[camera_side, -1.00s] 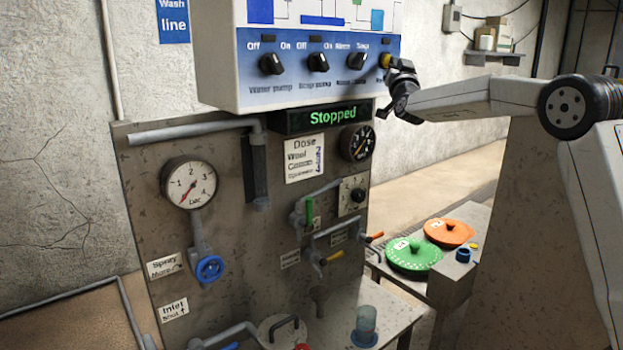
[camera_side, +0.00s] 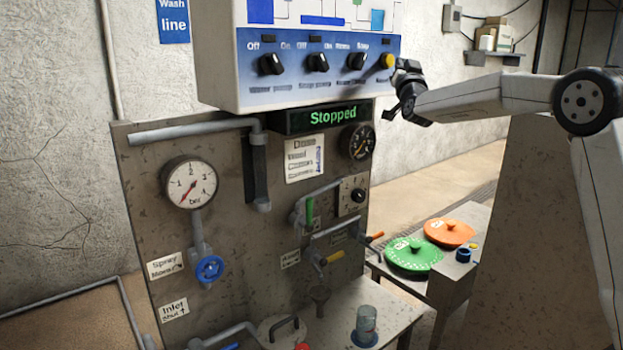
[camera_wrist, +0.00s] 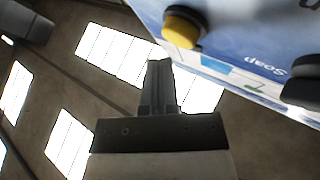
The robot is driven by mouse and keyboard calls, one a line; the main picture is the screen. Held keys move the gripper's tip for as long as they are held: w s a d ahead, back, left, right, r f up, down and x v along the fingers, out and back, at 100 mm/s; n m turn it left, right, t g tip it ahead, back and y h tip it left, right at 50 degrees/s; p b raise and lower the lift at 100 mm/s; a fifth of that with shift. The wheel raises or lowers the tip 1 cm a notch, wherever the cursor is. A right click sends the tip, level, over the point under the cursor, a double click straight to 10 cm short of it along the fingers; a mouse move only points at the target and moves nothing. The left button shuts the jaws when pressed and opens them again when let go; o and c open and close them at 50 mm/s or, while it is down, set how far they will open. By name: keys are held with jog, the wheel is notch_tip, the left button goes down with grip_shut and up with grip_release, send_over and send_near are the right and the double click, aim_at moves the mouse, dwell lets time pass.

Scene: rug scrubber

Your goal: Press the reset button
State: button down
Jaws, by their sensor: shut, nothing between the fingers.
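The reset button is a round yellow button (camera_side: 387,61) at the right end of the blue control panel. It also shows large in the wrist view as a yellow cap in a dark collar (camera_wrist: 183,28). My gripper (camera_side: 395,112) is just right of the panel edge, dark and shut, with nothing in it. In the wrist view my shut fingers (camera_wrist: 159,82) point up the picture, below and left of the button, and a gap shows between them and it. A display (camera_side: 333,116) under the panel reads "Stopped" in green.
The panel (camera_side: 300,90) also carries several black knobs, such as the water pump knob (camera_side: 271,64). Below stands a metal board with a gauge (camera_side: 190,184) and valves. A green lid (camera_side: 413,254) and an orange lid (camera_side: 449,232) lie at the right.

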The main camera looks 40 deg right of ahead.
jog(key=s, duration=0.4)
jog(key=shift+s, duration=0.4)
dwell(0.6)
jog(key=s+a+f+n+g+y, duration=0.1)
jog(key=a+f+n+g+y, duration=0.2)
jog(key=a+f+y, duration=0.65)
jog(key=s+a+f+n+g+y, duration=0.1)
jog(key=a+f+n+g+y, duration=0.3)
jog(key=f, duration=1)
jog(key=s+a+f+n+g, duration=0.1)
jog(key=s+a+f+g, duration=0.2)
jog(key=s+f, duration=0.3)
jog(key=s+a+f+n+g, duration=0.1)
jog(key=s+a+f+g, duration=0.2)
jog(key=s, duration=0.6)
jog(key=s+a+f+n+g+y, duration=0.1)
jog(key=s+a+f+g, duration=0.2)
jog(key=s+a+f, duration=0.3)
notch_tip(320, 180, down, 3)
jog(key=shift+s+f, duration=0.15)
jog(key=shift+s, duration=0.9)
